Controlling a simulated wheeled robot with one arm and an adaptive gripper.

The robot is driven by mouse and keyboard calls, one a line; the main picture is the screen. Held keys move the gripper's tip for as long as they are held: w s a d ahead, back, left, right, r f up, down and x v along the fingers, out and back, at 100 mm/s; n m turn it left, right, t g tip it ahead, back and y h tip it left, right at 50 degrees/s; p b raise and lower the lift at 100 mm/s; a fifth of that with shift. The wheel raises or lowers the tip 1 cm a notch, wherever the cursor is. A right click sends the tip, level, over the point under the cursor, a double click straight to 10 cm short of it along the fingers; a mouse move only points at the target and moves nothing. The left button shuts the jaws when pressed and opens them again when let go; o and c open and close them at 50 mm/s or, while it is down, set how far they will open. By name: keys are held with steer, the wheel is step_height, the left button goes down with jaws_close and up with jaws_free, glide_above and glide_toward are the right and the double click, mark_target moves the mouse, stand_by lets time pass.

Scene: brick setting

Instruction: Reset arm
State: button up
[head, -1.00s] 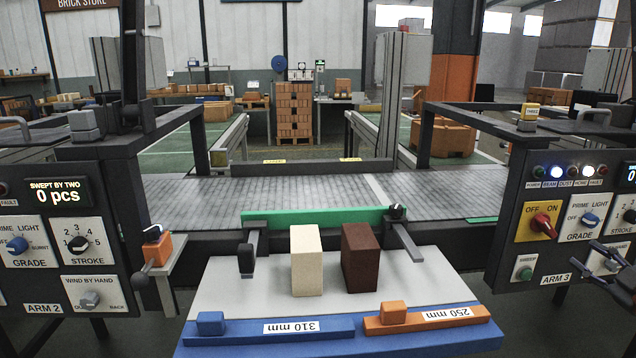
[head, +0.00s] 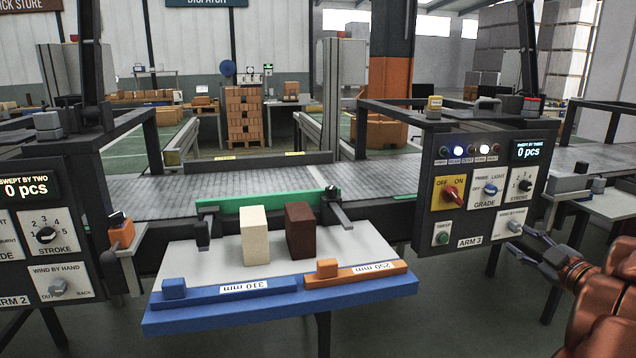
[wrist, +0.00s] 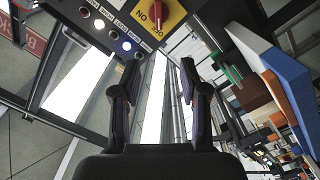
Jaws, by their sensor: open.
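My gripper (head: 537,248) is open and empty at the right of the head view, beside the lower right of the ARM 3 panel (head: 480,190). Its two fingers also show spread apart in the wrist view (wrist: 158,75), with nothing between them. My copper-coloured arm reaches in from the right edge. The wrist view is turned. It shows the red switch (wrist: 156,14) on its yellow plate at the top and the blue-edged table (wrist: 285,75) at the right. No gap between my gripper and the panel can be measured from here.
A cream brick (head: 255,236) and a dark brown brick (head: 300,230) stand upright on a blue-edged table (head: 200,322). A blue 310 mm bar (head: 215,293) and an orange 250 mm bar (head: 340,276) lie along its front. The ARM 2 panel (head: 40,225) stands left. Open floor shows right of the table.

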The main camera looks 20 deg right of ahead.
steer(key=w+a+f+m+g+h, duration=0.1)
steer(key=w+a+m+g+h, duration=0.1)
steer(key=w+m+g+h, duration=0.3)
steer(key=s+a+f+m+g+y, duration=0.1)
steer(key=s+a+f+m+g, duration=0.2)
steer(key=a, duration=0.4)
steer(key=s+a+f+g, duration=0.3)
steer(key=s+a+f, duration=0.2)
steer(key=a, duration=0.3)
steer(key=s+a+f+m+g+y, duration=0.1)
steer(key=s+a+f+m+g, duration=0.2)
steer(key=a, duration=0.4)
steer(key=s+a+f+n+g+y, duration=0.1)
steer(key=s+a+f+g+y, duration=0.15)
steer(key=s+a, duration=0.75)
steer(key=s+a+f+n+g+y, duration=0.15)
steer(key=s+a+g, duration=0.25)
steer(key=s+a, duration=0.6)
step_height(320, 180, up, 24)
steer(key=s+d+t+p, duration=0.1)
steer(key=p, duration=2.1)
steer(key=shift+s, duration=0.25)
